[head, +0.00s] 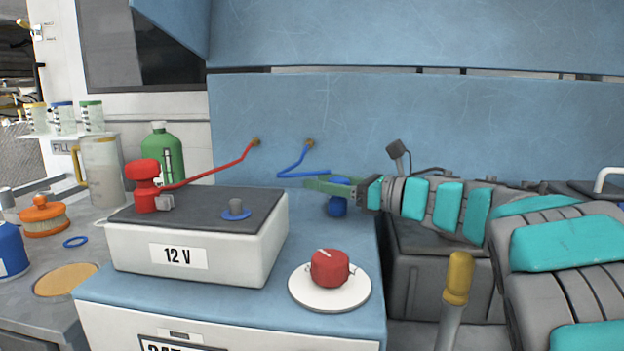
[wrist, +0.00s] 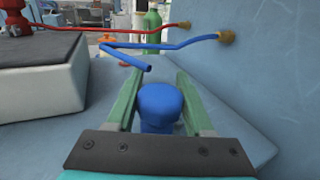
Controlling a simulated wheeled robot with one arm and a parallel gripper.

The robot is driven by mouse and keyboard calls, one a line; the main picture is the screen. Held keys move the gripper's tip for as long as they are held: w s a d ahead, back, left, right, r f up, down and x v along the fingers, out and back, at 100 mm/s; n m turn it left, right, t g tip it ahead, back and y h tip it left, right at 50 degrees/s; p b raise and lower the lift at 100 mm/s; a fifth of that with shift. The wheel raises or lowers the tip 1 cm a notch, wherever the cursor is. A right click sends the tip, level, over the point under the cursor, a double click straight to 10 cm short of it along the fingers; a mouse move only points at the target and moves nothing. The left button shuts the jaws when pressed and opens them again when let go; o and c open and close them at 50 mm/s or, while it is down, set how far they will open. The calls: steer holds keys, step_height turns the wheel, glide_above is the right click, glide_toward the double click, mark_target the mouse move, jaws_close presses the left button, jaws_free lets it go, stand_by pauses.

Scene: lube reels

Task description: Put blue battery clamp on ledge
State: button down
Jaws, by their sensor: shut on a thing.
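The blue battery clamp (head: 338,206) is between the green fingers of my gripper (head: 322,186), right of the battery and near the back panel. In the wrist view the clamp (wrist: 160,106) sits between both fingers (wrist: 160,100), and my gripper is shut on it. The blue ledge top (head: 240,309) lies beneath it; I cannot tell whether the clamp touches it. A blue cable (head: 293,162) runs from the back panel towards the clamp. Its end shows in the wrist view; I cannot tell whether it joins the clamp.
The 12 V battery (head: 198,255) has a red clamp (head: 146,183) on its left post and a bare post in a blue ring (head: 237,211). A red knob (head: 329,268) on a white disc stands in front. A dark box (head: 430,270) is at the right.

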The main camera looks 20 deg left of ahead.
steer(key=shift+f, duration=0.25)
steer(key=shift+f+b, duration=0.2)
steer(key=shift+b, duration=0.15)
steer(key=shift+c, duration=1.4)
jaws_free()
steer(key=shift+r, duration=0.1)
steer(key=shift+r+p, duration=0.1)
steer(key=shift+p, duration=0.2)
steer(key=shift+d, duration=0.15)
steer(key=s+d+b, duration=0.2)
steer(key=d, duration=0.9)
steer(key=shift+d, duration=0.3)
